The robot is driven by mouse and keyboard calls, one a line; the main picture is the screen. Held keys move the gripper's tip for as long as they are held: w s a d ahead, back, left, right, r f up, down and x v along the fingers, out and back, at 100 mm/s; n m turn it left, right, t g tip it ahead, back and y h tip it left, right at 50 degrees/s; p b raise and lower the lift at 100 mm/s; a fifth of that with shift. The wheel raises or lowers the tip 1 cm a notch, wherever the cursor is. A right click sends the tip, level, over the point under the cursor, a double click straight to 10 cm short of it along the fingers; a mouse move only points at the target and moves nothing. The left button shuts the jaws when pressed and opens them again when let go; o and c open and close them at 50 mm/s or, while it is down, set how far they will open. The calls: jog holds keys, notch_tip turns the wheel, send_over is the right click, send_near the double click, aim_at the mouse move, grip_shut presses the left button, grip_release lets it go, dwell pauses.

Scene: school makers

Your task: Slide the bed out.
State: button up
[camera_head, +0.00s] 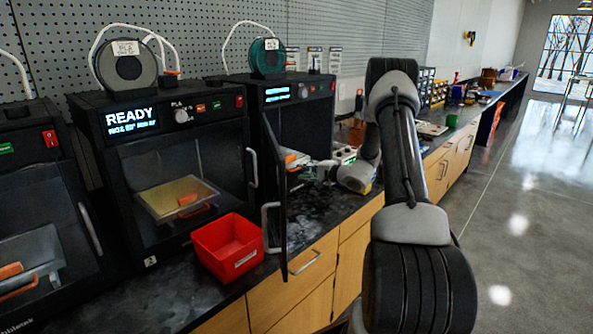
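A black 3D printer (287,92) stands with its door (272,190) swung open toward me. Inside it, a pale bed (299,161) with an orange part (288,155) shows partly, behind the door's edge. My gripper (311,173) reaches in from the right, at the front of the bed. It is small and partly merged with the bed in the view, so I cannot tell whether its fingers touch the bed or are open or shut.
A closed printer reading READY (170,140) holds a yellowish bed (180,197). A red bin (228,246) sits on the dark counter (185,300), just left of the open door. Another printer (40,220) stands at far left. Open floor (510,220) lies to the right.

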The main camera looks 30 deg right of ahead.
aim_at(297, 169)
jog(key=x, duration=0.5)
jog(key=shift+s, duration=0.1)
grip_shut()
